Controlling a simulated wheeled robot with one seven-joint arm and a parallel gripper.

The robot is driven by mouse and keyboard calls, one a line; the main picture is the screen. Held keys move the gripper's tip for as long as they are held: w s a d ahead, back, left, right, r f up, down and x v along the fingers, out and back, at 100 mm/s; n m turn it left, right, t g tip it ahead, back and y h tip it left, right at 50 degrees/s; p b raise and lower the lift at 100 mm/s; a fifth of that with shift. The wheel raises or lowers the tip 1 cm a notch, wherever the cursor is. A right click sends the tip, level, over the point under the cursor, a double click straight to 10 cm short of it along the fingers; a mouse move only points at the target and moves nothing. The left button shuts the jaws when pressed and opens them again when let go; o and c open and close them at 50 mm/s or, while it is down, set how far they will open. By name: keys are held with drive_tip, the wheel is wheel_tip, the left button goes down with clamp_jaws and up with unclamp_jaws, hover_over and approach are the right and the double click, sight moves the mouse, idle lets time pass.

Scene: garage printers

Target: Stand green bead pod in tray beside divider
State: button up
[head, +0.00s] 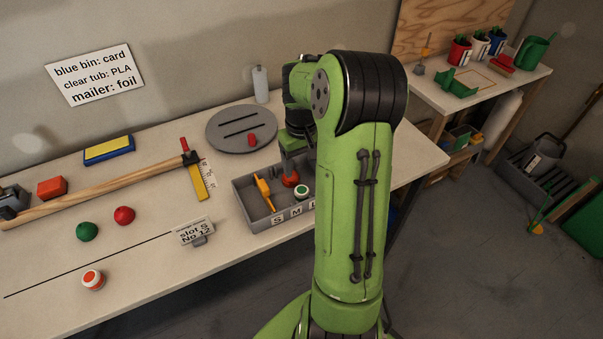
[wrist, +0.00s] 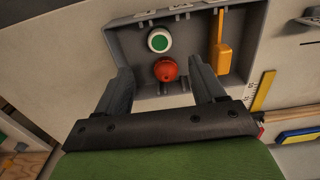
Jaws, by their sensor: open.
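The green bead pod, a small white pot with a green top (wrist: 158,40), stands in the grey tray (wrist: 125,45). The tray is also in the head view (head: 243,205), with the green-topped pod (head: 302,190) near its lettered front wall. A red-orange rounded piece (wrist: 165,70) lies beside the pod, and a yellow tool (wrist: 222,55) lies farther along. I cannot clearly make out a divider. My gripper (wrist: 160,66) is open above the tray, its fingers apart on either side of the red-orange piece; it appears empty. My arm hides the tray's right end in the head view.
A grey disc (head: 225,138) with a red piece lies behind the tray. A card (head: 194,231) stands at its left. Green (head: 87,232) and red (head: 124,215) balls and an orange-topped pot (head: 92,280) sit farther left.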

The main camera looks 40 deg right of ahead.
drive_tip(key=s+a+r+n+t+h, duration=0.2)
drive_tip(key=s+a+r, duration=0.2)
drive_tip(key=a+r, duration=0.8)
drive_tip(key=s+a+r+n+t+y, duration=0.1)
drive_tip(key=s+a+t+y, duration=0.1)
drive_tip(key=s+a, duration=0.9)
drive_tip(key=shift+s+r+t, duration=0.2)
drive_tip(key=shift+s+t, duration=0.1)
drive_tip(key=shift+t, duration=0.5)
drive_tip(key=shift+a, duration=0.1)
